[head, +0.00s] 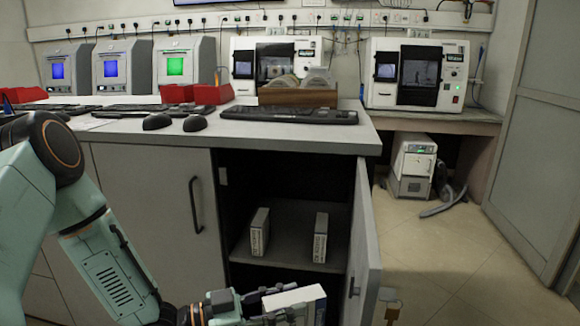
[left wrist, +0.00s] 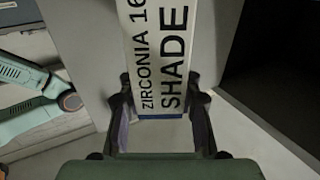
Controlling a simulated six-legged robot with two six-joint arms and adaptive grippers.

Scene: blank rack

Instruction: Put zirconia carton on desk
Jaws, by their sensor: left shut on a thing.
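My left gripper (head: 278,302) is shut on a white zirconia carton (head: 297,297) at the bottom of the head view, in front of the open cupboard. In the left wrist view, the carton (left wrist: 162,55) stands between the two fingers of the left gripper (left wrist: 162,100), with "ZIRCONIA 16" and "SHADE" printed on it; the rest of the label is cut off. The grey desk top (head: 240,136) lies above and behind the gripper, with the carton below its level. My right gripper is not in view.
Two more cartons stand on the cupboard shelf (head: 285,238): one left (head: 260,232), one right (head: 321,237). The open door (head: 365,235) stands right of the gripper. A keyboard (head: 290,115), mice (head: 157,122) and a wooden box (head: 298,97) occupy the desk; its front strip is bare.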

